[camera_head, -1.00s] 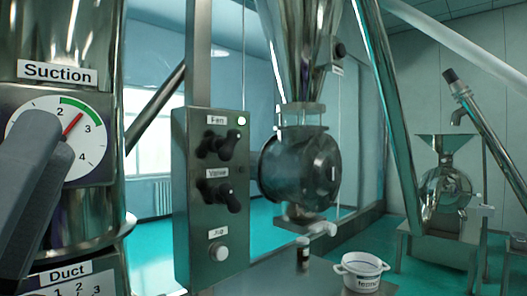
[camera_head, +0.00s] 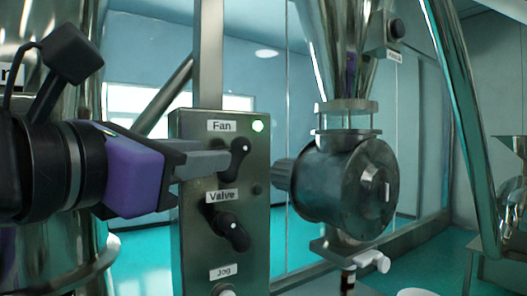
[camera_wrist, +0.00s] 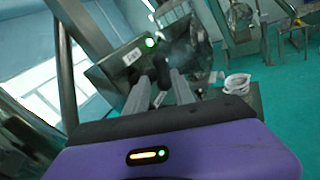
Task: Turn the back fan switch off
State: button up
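A grey control panel (camera_head: 259,213) stands at centre, with a "Fan" label (camera_head: 221,126) and a lit green lamp (camera_head: 258,126) at the top. The black fan switch (camera_head: 240,147) is below the label, its handle slanting up to the right; my finger hides its left part. My purple-bodied gripper (camera_head: 222,162) reaches in from the left with its grey fingers at the switch. In the wrist view the fingers are apart, with the dark switch (camera_wrist: 162,72) near and between the tips. I cannot tell whether they touch it. The lamp also shows in the wrist view (camera_wrist: 150,42).
The black valve switch (camera_head: 232,231) is close below my fingers, under its "Valve" label (camera_head: 222,196). A "Jog" label (camera_head: 223,272) is lower down. A round metal housing (camera_head: 349,185) under a hopper stands right of the panel. A white pot (camera_wrist: 237,84) shows in the wrist view.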

aim_at(236, 154)
jog(key=p+x, duration=0.2)
jog(key=x, duration=0.6)
jog(key=shift+d+p, duration=0.1)
jog(key=shift+p, duration=0.3)
jog(key=shift+f, duration=0.1)
grip_shut()
